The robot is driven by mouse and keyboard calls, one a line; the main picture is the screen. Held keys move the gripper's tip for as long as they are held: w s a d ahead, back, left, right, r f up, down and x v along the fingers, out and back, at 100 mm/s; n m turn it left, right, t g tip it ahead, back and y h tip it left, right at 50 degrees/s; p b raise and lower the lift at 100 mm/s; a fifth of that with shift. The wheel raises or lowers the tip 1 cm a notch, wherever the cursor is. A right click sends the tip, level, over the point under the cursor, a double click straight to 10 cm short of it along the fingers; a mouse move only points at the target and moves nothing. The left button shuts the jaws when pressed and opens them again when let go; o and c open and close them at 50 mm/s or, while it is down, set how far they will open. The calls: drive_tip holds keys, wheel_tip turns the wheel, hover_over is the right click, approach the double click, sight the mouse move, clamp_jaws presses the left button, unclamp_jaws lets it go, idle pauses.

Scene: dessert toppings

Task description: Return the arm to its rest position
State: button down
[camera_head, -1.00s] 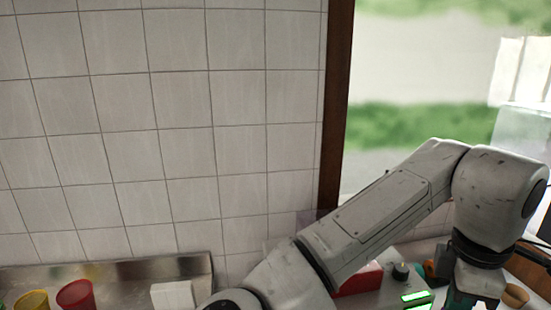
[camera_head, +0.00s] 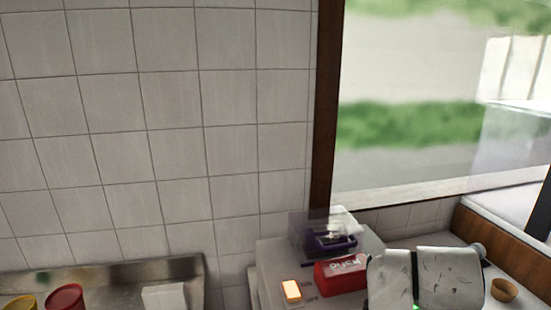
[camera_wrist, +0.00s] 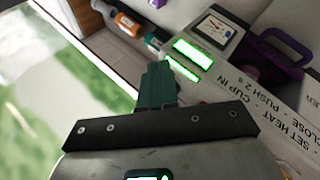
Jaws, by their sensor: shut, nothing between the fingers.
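My gripper (camera_wrist: 158,85) shows in the wrist view with its green fingers together, shut and empty. Beyond its tips are a green-lit panel and bottles near a floor or shelf. In the head view my gripper is not visible; only part of my arm shows at the lower right, in front of the counter.
A red box (camera_head: 341,277) and a purple-handled device (camera_head: 331,241) sit on the machine's top beside an orange-lit switch (camera_head: 291,290). A small tan cup (camera_head: 504,290) stands at the right. Red (camera_head: 64,298) and yellow (camera_head: 20,303) cups are at the lower left. An orange bottle (camera_wrist: 130,25) shows in the wrist view.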

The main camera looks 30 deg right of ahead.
drive_tip(key=s+a+f+y, duration=0.2)
drive_tip(key=s+a+f, duration=0.1)
drive_tip(key=f, duration=0.4)
drive_tip(key=s+a+f+m+g+y, duration=0.1)
drive_tip(key=s+a+f+y, duration=0.1)
drive_tip(key=a+f, duration=0.4)
drive_tip(key=s+a+f+y, duration=0.1)
drive_tip(key=s+a+f, duration=0.3)
drive_tip(key=f, duration=0.4)
drive_tip(key=shift+s+a+f+m+y, duration=0.1)
drive_tip(key=shift+a+f+m+y, duration=0.1)
drive_tip(key=shift+a+m+y, duration=0.3)
drive_tip(key=s+a+f+y+b, duration=0.1)
drive_tip(key=s+a+f+b, duration=0.1)
drive_tip(key=a+f, duration=0.1)
drive_tip(key=s+a+f+m+g+b, duration=0.1)
drive_tip(key=s+a+f+b, duration=0.2)
drive_tip(key=f, duration=0.3)
drive_tip(key=shift+f+y, duration=0.25)
drive_tip(key=shift+y, duration=0.15)
